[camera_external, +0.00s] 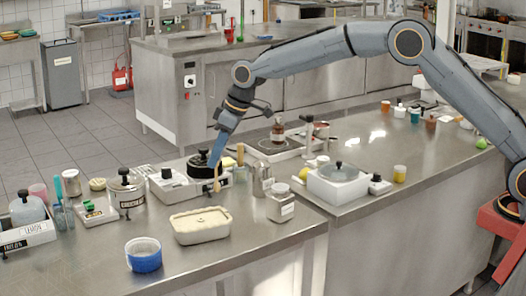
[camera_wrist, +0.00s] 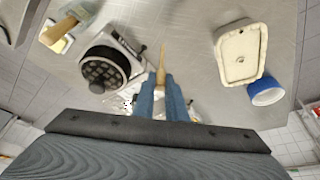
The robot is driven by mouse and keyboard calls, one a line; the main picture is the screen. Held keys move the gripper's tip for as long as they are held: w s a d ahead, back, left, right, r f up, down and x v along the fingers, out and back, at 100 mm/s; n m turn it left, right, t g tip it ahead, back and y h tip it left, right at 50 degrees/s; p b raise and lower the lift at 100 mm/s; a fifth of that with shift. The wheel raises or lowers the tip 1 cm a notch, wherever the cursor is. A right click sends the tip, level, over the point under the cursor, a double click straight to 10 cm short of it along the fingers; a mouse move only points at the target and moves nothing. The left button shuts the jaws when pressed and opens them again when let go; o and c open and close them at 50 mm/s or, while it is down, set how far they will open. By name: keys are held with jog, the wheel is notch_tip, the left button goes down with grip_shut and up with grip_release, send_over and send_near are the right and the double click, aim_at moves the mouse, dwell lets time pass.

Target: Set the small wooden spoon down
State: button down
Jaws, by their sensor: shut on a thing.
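The small wooden spoon (camera_external: 217,179) is held in my gripper (camera_external: 216,156) and hangs below the fingertips, close to upright. In the wrist view the spoon (camera_wrist: 162,57) sticks out between the two blue fingers of my gripper (camera_wrist: 161,78), which are shut on it. Part of the spoon is hidden by the fingers. The spoon is over the steel counter (camera_external: 205,265), behind the cream lidded dish. I cannot tell whether its lower end touches the counter.
A black-topped appliance (camera_external: 190,183) stands close beside the spoon; its round top (camera_wrist: 103,70) shows in the wrist view. The cream dish (camera_external: 201,226) and a blue bowl (camera_external: 143,254) are nearer. A metal pitcher (camera_external: 262,180) is to the right. Bare counter lies around the dish.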

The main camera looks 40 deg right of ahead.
aim_at(217, 166)
jog(key=shift+f+p, duration=0.5)
jog(key=shift+f, duration=1.25)
jog(key=shift+f, duration=0.1)
jog(key=c, duration=1.8)
grip_release()
jog(key=shift+r, duration=0.25)
jog(key=b+v, duration=0.2)
jog(key=v, duration=0.9)
jog(key=shift+d+r+b, duration=0.15)
jog(key=shift+r+b, duration=0.2)
jog(key=shift+b, duration=0.05)
jog(key=shift+s, duration=0.1)
